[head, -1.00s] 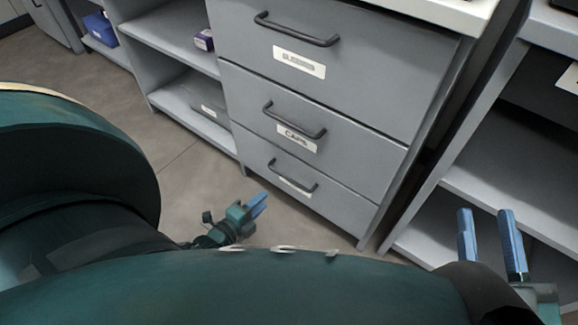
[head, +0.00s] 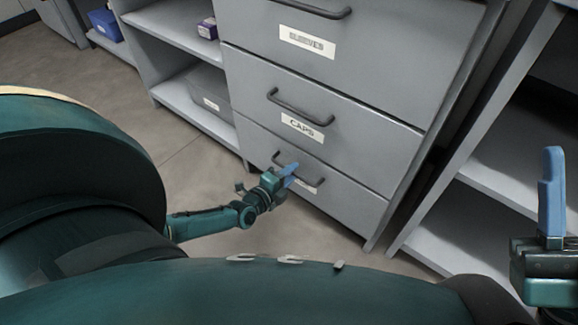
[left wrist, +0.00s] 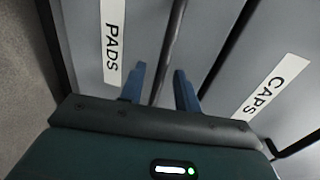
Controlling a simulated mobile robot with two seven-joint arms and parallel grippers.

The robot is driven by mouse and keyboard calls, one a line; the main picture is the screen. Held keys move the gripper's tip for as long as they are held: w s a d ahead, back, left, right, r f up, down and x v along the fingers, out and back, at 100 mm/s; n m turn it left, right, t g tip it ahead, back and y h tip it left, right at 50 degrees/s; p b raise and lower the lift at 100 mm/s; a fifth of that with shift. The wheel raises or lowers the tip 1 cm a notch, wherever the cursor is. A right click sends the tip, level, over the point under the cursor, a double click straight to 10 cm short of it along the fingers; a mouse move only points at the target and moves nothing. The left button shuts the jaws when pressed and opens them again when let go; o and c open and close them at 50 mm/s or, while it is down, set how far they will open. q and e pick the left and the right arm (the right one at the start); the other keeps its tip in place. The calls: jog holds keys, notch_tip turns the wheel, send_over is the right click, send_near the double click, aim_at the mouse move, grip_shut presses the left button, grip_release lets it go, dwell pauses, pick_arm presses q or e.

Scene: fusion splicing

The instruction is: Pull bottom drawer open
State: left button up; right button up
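The bottom drawer (head: 345,205) of the grey cabinet looks shut, its front level with the drawers above. Its dark bar handle (head: 311,182) is partly hidden by my left gripper (head: 291,174). In the left wrist view the bottom drawer's front bears a PADS label (left wrist: 111,42). There my left gripper's two blue fingers (left wrist: 160,85) stand apart, with the handle bar (left wrist: 171,45) running between them and a gap showing; I cannot tell how deep the bar sits. My right gripper (head: 552,190) is at the right edge, clear of the cabinet; only one blue finger shows distinctly.
The middle drawer (head: 350,150), labelled CAPS, and the top drawer (head: 385,65) are above, both shut. Open shelves stand left, holding a grey bin (head: 208,88) and a purple box (head: 207,28). Another shelf unit (head: 500,150) stands close at right. The floor (head: 300,235) before the drawers is clear.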

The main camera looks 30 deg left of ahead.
pick_arm(q)
grip_shut()
dwell(0.3)
jog(key=shift+s, duration=0.1)
